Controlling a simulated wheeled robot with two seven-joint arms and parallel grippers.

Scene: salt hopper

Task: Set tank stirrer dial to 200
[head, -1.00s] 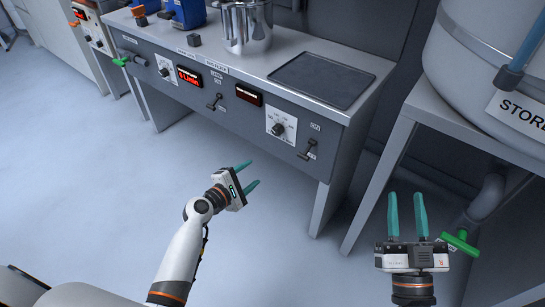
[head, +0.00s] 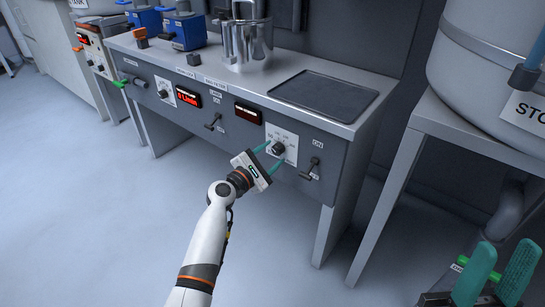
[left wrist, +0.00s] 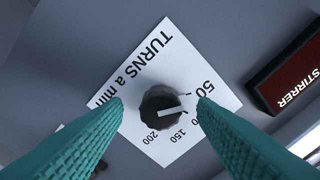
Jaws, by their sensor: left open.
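The stirrer dial (head: 279,149) is a dark round knob on a white scale plate on the bench's front panel. In the left wrist view the knob (left wrist: 155,98) carries a white pointer bar aimed right, between the 50 and 150 marks; a label there is partly hidden by a finger. The 200 mark is below the knob. My left gripper (head: 270,157) is open, its teal fingers in front of the plate, one on each side of the knob with gaps visible. My right gripper (head: 507,254) is open and empty at the lower right.
A dark STIRRER display (left wrist: 288,78) sits beside the plate. Switch levers (head: 311,168) (head: 213,122) flank it on the panel. A black tray (head: 325,90) and a steel vessel (head: 247,45) stand on the bench. A large tank (head: 480,60) is at right. The floor in front is clear.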

